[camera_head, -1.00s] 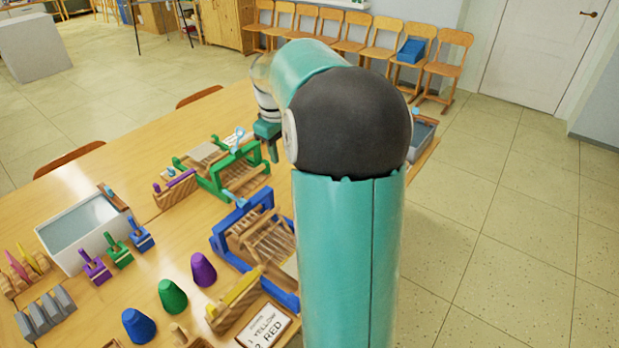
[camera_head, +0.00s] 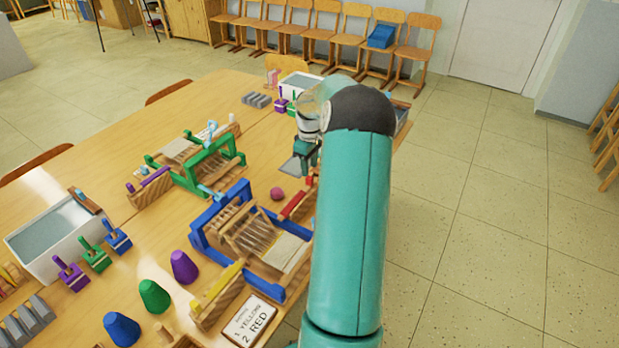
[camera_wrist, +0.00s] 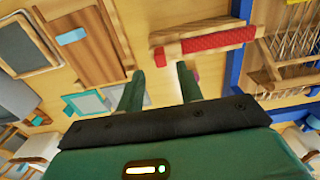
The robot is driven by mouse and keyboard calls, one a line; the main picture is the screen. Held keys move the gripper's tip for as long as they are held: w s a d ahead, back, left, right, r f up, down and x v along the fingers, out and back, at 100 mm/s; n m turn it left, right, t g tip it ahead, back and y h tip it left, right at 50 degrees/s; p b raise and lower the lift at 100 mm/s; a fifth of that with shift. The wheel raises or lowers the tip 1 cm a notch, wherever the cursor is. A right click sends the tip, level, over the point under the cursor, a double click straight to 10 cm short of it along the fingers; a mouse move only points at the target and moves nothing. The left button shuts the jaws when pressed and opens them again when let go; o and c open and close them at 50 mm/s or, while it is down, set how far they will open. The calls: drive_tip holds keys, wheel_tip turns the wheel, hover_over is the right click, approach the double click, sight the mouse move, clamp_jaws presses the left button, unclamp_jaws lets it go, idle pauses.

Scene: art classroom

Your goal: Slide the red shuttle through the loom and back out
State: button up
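The red shuttle (camera_head: 293,205) lies on the table to the right of the blue loom's far end. In the wrist view the red shuttle (camera_wrist: 205,42) shows red winding between wooden ends, ahead of my fingers. The blue loom (camera_head: 208,213) has pale threads across a wooden bed; its blue edge (camera_wrist: 236,70) is at the right of the wrist view. My gripper (camera_wrist: 160,70) is open and empty, its two green fingers apart and short of the shuttle in the picture. In the head view my gripper (camera_head: 306,160) hangs beyond the shuttle, partly hidden by my arm.
A green loom (camera_head: 205,160) stands to the left behind the blue one. A dark pink ball (camera_head: 277,194) sits beside the red shuttle.

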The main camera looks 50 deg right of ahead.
sight(309, 177)
wheel_tip(309, 177, down, 6)
drive_tip(key=shift+r, duration=0.2)
clamp_jaws()
drive_tip(key=shift+a, duration=0.1)
